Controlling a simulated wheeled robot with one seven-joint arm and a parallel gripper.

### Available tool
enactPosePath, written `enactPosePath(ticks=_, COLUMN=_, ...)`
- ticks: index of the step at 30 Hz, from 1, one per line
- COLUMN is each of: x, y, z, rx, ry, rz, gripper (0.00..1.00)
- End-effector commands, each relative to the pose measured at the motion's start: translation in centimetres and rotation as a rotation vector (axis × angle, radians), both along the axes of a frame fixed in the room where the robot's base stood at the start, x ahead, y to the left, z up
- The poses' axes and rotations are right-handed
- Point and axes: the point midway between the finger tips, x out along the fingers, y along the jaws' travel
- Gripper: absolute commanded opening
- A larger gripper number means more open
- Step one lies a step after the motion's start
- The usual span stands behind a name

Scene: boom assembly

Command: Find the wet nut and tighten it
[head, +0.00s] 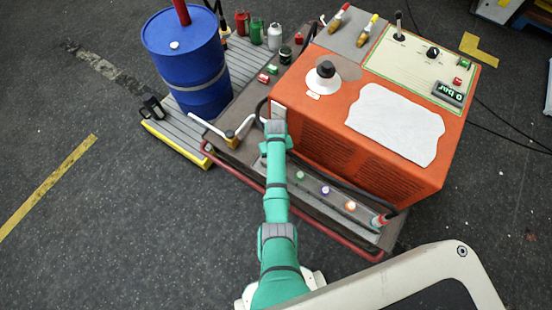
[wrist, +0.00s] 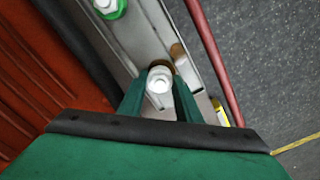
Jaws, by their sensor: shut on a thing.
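In the wrist view my gripper (wrist: 160,92) is shut on a silver nut (wrist: 159,77) that sits on a grey metal rail (wrist: 147,35). A brownish-yellow collar shows behind this nut. A nut with a green collar (wrist: 108,5) is farther along the rail; it also shows in the head view (head: 300,176). In the head view a purple-collared nut (head: 325,191) and an orange-collared nut (head: 350,206) follow to the right. My arm hides the held nut there. I cannot tell from these frames which nut is wet.
An orange machine (head: 315,125) with a display reading 0 bar (head: 449,93) stands behind the rail. A blue drum (head: 187,55) stands at the left. A white-handled valve (head: 232,137) is left of my arm. A red bar (head: 325,238) runs along the cart's front.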

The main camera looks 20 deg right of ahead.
Motion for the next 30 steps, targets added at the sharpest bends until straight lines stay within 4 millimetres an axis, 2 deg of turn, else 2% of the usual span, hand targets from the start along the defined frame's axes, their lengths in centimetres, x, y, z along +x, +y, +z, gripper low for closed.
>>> enactPosePath(ticks=9, x=0.03, y=0.08, z=0.04, rx=0.001, ry=0.001, rz=-0.099, gripper=0.08)
enactPosePath(ticks=22, x=0.03, y=0.08, z=0.04, rx=0.001, ry=0.000, rz=-0.112, gripper=0.08)
enactPosePath(ticks=23, x=0.04, y=0.08, z=0.04, rx=0.001, ry=0.000, rz=-0.111, gripper=0.33)
enactPosePath(ticks=25, x=0.03, y=0.08, z=0.04, rx=0.001, ry=0.000, rz=-0.111, gripper=0.49)
enactPosePath(ticks=30, x=0.02, y=0.05, z=0.02, rx=0.001, ry=0.000, rz=-0.111, gripper=0.49)
